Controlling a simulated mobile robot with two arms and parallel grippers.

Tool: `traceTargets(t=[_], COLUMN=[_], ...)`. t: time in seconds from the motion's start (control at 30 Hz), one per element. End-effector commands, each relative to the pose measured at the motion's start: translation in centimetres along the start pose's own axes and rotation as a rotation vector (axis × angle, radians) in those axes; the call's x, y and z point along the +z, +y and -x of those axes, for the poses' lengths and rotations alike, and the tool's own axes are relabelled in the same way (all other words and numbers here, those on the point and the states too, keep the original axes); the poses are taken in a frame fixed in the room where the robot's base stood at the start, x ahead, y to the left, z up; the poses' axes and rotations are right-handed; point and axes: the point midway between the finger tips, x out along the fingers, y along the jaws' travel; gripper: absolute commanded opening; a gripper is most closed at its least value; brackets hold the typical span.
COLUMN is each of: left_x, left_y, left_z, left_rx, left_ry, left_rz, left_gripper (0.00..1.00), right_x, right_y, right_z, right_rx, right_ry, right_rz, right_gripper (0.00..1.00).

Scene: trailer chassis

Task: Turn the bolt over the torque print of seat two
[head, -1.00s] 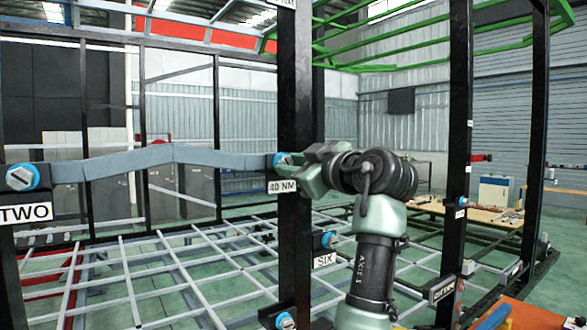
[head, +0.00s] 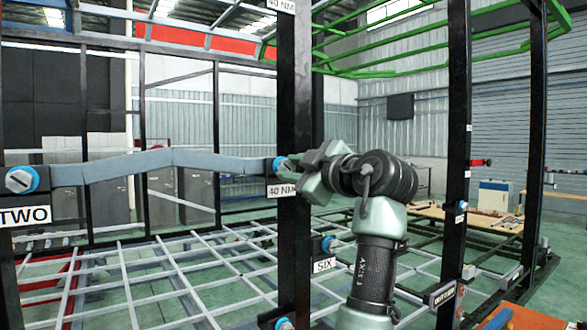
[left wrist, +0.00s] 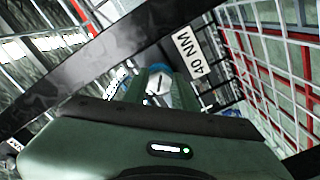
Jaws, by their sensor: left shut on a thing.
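The bolt with a blue collar (head: 280,164) sits on a black post, right above the white "40 NM" print (head: 281,190). My left gripper (head: 298,166) is at this post, shut on the bolt head from the right. In the left wrist view the blue-collared bolt (left wrist: 158,78) shows between the two green fingers (left wrist: 160,92), with the "40 NM" print beside it. The fingers hide part of the bolt in the head view. A "TWO" label (head: 24,217) is under another blue bolt (head: 21,180) at the left. My right gripper is not in view.
A grey bar (head: 165,160) spans between the two bolts. Below are a "SIX" label (head: 324,265) with a blue bolt (head: 328,244) and a grey grid frame (head: 150,280). Another black post (head: 457,150) stands right of my arm. A workbench (head: 480,217) is farther back.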

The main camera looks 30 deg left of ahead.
Motion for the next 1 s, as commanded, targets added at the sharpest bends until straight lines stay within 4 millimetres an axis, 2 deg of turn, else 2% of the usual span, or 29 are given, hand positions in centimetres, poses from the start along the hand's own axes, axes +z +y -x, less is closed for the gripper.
traceTargets(t=[0.07,0.1,0.17,0.2,0.57,0.9,1.0], left_x=[-0.3,-0.3,-0.3,-0.3,0.0,0.1,0.0], left_y=[0.3,0.3,0.3,0.3,0.1,0.0,0.0], left_z=[-0.1,-0.1,-0.1,-0.1,0.5,5.8,6.8], left_rx=[0.009,0.009,0.009,0.008,0.006,0.007,0.005], left_ry=[0.006,0.006,0.005,0.005,0.002,0.001,0.003], left_rz=[0.003,0.003,0.002,0.002,0.0,0.0,0.0], left_gripper=[0.0,0.3,0.46,0.49,0.49,0.49,0.49], right_x=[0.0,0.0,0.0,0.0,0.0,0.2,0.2], right_y=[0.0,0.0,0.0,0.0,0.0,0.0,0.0], right_z=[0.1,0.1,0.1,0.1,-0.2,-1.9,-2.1], right_rx=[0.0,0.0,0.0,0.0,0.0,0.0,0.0], right_ry=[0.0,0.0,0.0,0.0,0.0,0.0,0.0], right_rz=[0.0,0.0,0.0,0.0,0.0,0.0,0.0], right_gripper=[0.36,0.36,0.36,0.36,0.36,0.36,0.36])
